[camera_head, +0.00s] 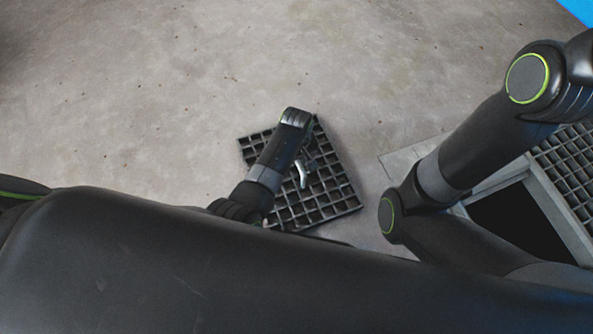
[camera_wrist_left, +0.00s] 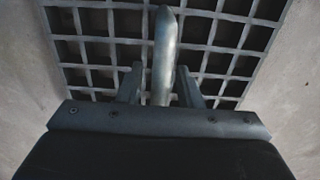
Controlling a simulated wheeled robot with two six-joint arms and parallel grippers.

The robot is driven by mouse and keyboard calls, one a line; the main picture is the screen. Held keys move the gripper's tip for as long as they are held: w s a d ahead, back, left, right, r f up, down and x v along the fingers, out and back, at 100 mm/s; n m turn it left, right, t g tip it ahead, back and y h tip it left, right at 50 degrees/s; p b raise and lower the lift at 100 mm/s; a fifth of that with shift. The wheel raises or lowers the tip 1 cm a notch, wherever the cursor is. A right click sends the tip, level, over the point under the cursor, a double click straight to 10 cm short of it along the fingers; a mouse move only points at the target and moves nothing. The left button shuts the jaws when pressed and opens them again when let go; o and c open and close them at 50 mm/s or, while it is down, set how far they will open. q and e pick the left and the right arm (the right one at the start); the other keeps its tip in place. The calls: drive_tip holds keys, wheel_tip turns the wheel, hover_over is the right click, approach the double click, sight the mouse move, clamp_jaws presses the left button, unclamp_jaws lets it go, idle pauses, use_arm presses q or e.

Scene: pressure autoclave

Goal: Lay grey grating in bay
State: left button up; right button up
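The grey grating (camera_head: 325,187) lies on the concrete floor at mid-picture, turned at an angle, partly covered by my left arm. A pale upright handle (camera_head: 302,174) shows on it. In the left wrist view the grating (camera_wrist_left: 225,33) fills the upper part, and the handle (camera_wrist_left: 164,55) reaches down between the fingers of my left gripper (camera_wrist_left: 159,85). These fingers stand apart on either side of the handle, with a gap visible at the left finger. The bay (camera_head: 515,222) is a dark rectangular opening at the right. My right gripper is out of view.
A pale frame (camera_head: 565,212) edges the bay. Another grating (camera_head: 570,155) covers the floor beyond it. My right arm crosses over the bay's left side. The floor (camera_head: 180,110) at left and behind is clear.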

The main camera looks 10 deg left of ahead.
use_arm(q)
clamp_jaws()
idle(1.1)
drive_tip(key=shift+w+r, duration=0.1)
